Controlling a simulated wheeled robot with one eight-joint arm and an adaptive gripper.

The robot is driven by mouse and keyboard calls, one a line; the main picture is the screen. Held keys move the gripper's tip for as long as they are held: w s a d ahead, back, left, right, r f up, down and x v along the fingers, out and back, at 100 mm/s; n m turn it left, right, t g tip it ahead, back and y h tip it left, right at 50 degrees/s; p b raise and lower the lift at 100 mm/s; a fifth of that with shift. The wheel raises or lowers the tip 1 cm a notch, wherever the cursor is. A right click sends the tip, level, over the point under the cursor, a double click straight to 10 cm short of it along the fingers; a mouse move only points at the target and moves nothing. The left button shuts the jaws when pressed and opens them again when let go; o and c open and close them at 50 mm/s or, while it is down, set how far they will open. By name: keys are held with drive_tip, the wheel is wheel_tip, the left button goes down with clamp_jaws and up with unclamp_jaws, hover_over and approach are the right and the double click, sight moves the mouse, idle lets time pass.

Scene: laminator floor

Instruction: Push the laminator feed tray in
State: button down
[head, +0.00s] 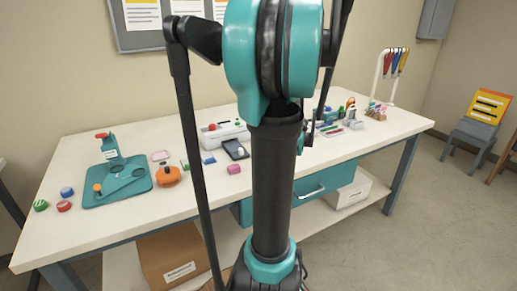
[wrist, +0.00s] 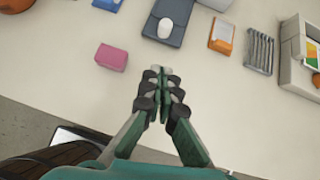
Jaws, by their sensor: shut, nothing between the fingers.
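The white machine (head: 224,133) with a red button at the back of the bench looks like the laminator. A dark grey flat tray (head: 236,149) lies in front of it with a small white rounded piece on top; it looks like the feed tray. In the wrist view this dark tray (wrist: 168,20) is at the top edge, and whether it joins the machine cannot be told. My gripper (wrist: 158,75) is shut and empty over the bare bench top, below the tray in the picture and apart from it. My arm hides the middle of the bench in the head view.
A pink block (wrist: 111,57) lies left of my gripper. An orange-edged piece (wrist: 222,35) and a grey-beige box (wrist: 297,48) are to the right. A teal press (head: 112,170) and orange round item (head: 168,176) stand at left. The bench top around my fingertips is clear.

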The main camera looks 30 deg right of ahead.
drive_tip(key=x, duration=0.6)
drive_tip(key=shift+f, duration=0.15)
drive_tip(key=w, duration=0.2)
drive_tip(key=shift+w+a, duration=0.25)
drive_tip(key=shift+a, duration=0.05)
drive_tip(key=shift+w+a, duration=0.1)
drive_tip(key=shift+w, duration=0.65)
approach(234, 147)
drive_tip(key=x, duration=0.4)
drive_tip(key=shift+w, duration=0.1)
